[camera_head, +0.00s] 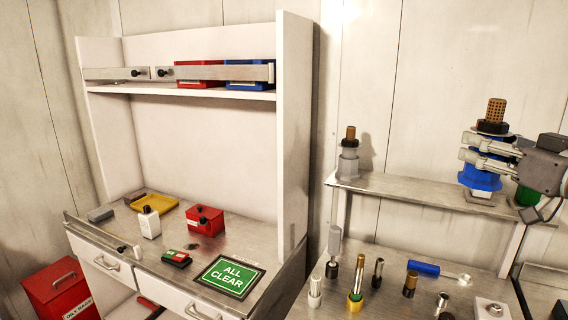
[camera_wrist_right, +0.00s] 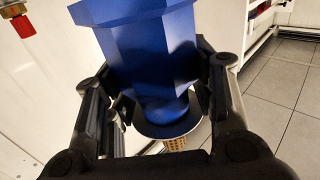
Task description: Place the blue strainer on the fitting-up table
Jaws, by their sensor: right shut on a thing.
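The blue strainer (camera_head: 480,178) is upright at the right of the head view, with a bronze mesh cylinder and dark collar on top and a pale bottom end. My right gripper (camera_head: 472,148) is shut on its upper part. In the right wrist view the strainer's blue body (camera_wrist_right: 150,55) fills the space between the fingers. Its bottom overlaps the metal shelf (camera_head: 400,190) in the picture; I cannot tell whether it touches. A steel-topped bench with drawers (camera_head: 140,262) stands left, and a steel worktop (camera_head: 395,262) lies below the shelf. My left gripper is not in view.
A grey fitting (camera_head: 348,155) stands on the shelf's left end. A green part (camera_head: 526,195) is beside the strainer. Several upright tools and a blue-handled tool (camera_head: 424,268) occupy the worktop. The bench holds a red box (camera_head: 205,221), white bottle (camera_head: 150,222) and green sign (camera_head: 229,276).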

